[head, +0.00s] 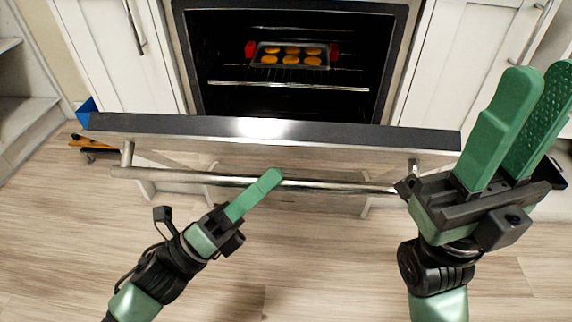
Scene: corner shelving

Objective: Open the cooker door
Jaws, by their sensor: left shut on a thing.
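The cooker door (330,129) is tilted down and forward from the cooker (180,50), so the dark oven inside shows. Its metal handle bar (180,178) runs across the front of the door. My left gripper (268,184) is shut on the handle near the bar's middle. One green finger crosses over the bar and the other finger is hidden. My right gripper (535,90) is raised at the right, above the bar's right end in the picture. Its two green fingers stand apart with nothing between them.
Inside the oven, a tray (267,48) with several round orange-brown pieces rests on a rack, with red at both ends. White cabinets (95,50) flank the cooker. A blue item (86,111) lies on the floor at the left.

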